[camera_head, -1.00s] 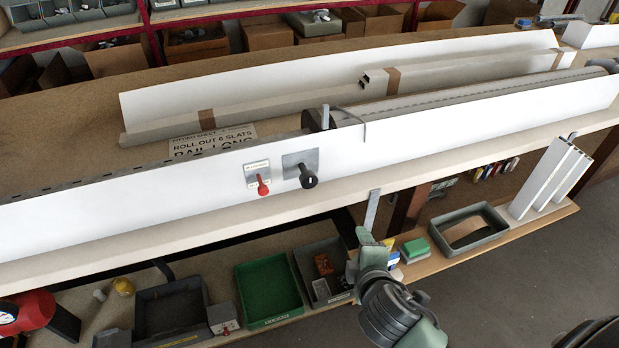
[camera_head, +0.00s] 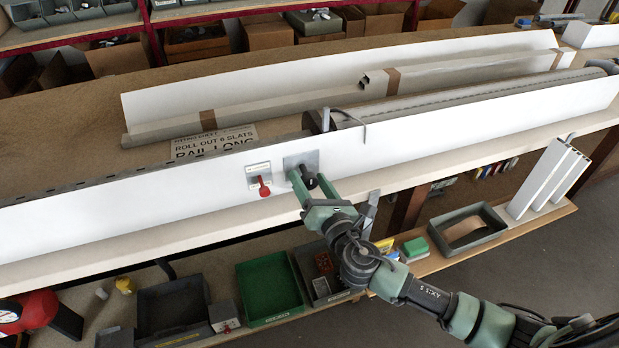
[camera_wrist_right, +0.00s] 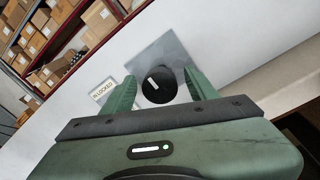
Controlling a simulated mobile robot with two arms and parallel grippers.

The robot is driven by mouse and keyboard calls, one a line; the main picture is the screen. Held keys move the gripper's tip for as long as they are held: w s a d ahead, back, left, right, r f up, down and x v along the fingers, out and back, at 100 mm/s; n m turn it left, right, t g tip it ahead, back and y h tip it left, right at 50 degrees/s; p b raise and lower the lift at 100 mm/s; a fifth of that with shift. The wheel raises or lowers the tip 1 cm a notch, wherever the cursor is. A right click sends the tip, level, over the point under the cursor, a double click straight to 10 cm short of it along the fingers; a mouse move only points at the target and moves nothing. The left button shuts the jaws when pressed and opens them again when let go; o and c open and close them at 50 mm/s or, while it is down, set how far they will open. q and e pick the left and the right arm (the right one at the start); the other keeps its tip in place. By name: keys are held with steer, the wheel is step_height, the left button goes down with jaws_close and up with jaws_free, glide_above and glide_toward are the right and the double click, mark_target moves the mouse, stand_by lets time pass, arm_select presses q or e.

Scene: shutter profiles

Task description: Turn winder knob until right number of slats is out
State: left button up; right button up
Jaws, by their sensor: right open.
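The black winder knob (camera_head: 310,181) sits on a grey square plate (camera_head: 293,162) on the long white front panel (camera_head: 150,182). My right gripper (camera_head: 308,183) is at the knob with its green fingers open. In the right wrist view the knob (camera_wrist_right: 159,86) with a white pointer mark lies between the open fingertips (camera_wrist_right: 158,88), with gaps visible on both sides. The red lever (camera_head: 263,187) hangs down on a labelled plate left of the knob. My left gripper is not in view.
The rolled slats (camera_head: 420,104) lie behind the panel at right. Long wrapped profiles (camera_head: 300,101) lie on the bench behind.

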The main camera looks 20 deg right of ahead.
steer(key=shift+w, duration=0.25)
jaws_close()
